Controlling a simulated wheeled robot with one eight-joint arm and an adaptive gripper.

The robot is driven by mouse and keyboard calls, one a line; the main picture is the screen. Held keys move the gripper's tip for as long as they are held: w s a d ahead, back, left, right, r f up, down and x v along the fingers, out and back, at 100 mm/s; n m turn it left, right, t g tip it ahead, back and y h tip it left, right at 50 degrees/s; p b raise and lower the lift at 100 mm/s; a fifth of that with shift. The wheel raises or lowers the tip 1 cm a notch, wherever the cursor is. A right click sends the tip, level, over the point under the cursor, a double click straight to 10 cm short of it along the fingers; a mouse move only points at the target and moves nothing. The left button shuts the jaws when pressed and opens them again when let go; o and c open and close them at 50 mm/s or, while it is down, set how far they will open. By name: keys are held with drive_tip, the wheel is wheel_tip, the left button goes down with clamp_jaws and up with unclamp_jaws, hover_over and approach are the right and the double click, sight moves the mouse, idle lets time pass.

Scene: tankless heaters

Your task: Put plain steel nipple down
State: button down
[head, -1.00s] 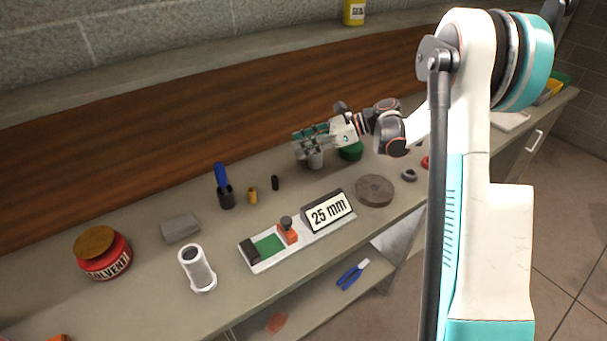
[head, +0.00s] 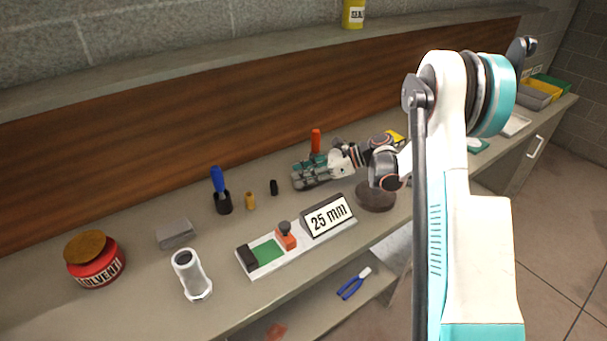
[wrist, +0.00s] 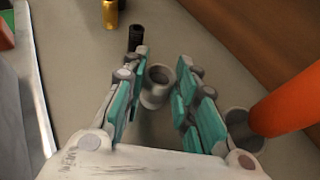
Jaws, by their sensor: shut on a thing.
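The plain steel nipple (wrist: 157,88) is a short grey tube with an open end, between my fingers in the wrist view. My gripper (wrist: 163,66) is shut on it, one teal-padded finger on each side. In the head view my gripper (head: 300,178) is low over the bench, behind the 25 mm sign, and its fingers hide most of the nipple. I cannot tell whether the nipple touches the bench.
An orange handle in a grey holder (wrist: 245,128) stands close to my right finger in the wrist view. A black fitting (head: 274,187) and a brass fitting (head: 251,201) stand left of my gripper. The sign board (head: 270,268) lies in front. A dark disc (head: 376,197) sits to the right.

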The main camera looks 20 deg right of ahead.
drive_tip(key=shift+f, duration=0.1)
drive_tip(key=c, duration=1.3)
unclamp_jaws()
drive_tip(key=shift+r, duration=0.2)
drive_tip(key=p+v, duration=0.3)
drive_tip(key=v, duration=0.9)
